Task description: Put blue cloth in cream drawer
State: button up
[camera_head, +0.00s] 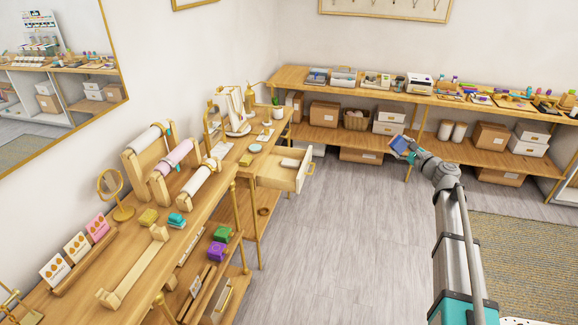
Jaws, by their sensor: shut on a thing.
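A blue, flat piece, seemingly the blue cloth (399,142), is at the tip of my gripper (409,151). My gripper is shut on it and holds it up in the air, right of the drawer, with open floor between them. The fingers are small in this view and partly hidden by the cloth. The cream drawer (297,181) is pulled out from the left wooden table, open toward the right. A pale item (290,162) shows at its inner part; its full contents are hard to make out.
The left table (215,200) carries bracelet stands (165,160), a round mirror (115,190), cards and a teal stack (177,220). Purple (217,251) and green (222,234) items sit lower. A long shelf with boxes (490,136) lines the back wall. The middle floor (340,240) is clear.

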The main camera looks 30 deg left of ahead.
aim_at(279, 177)
jog(key=u, duration=0.25)
jog(key=i, duration=1.3)
jog(key=u, duration=0.85)
jog(key=i, duration=0.65)
jog(key=u, duration=0.55)
jog(key=i, duration=0.85)
jog(key=z, duration=0.1)
jog(key=k, duration=0.55)
